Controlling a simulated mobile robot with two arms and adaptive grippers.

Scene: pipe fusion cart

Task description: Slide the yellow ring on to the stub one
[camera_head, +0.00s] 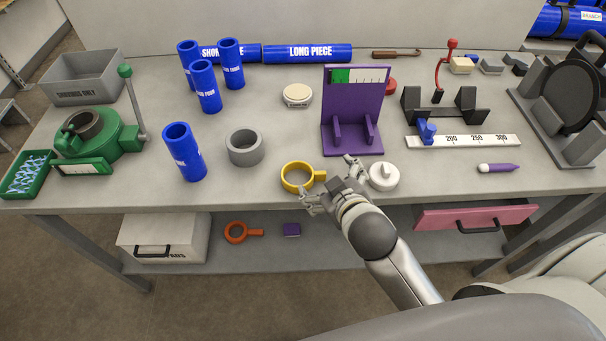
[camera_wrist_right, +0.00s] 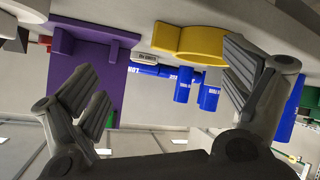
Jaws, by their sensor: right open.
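The yellow ring (camera_head: 284,182) lies on the table near the front edge, its short handle pointing right toward my right gripper. A blue upright stub (camera_head: 184,152) stands alone further left, its label hard to read; I take it for stub one. My right gripper (camera_head: 330,183) is open and empty, its fingers spread on either side of the ring's handle end. In the right wrist view the picture is upside down; the yellow ring (camera_wrist_right: 205,42) and its handle (camera_wrist_right: 166,36) show between the open fingers (camera_wrist_right: 160,78), with no contact visible. My left gripper is out of view.
A grey ring (camera_head: 245,148) stands between the stub and the yellow ring. A purple stand (camera_head: 352,105) is behind my gripper and a white round knob piece (camera_head: 384,177) is close to its right. Several blue stubs (camera_head: 206,88) stand further back.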

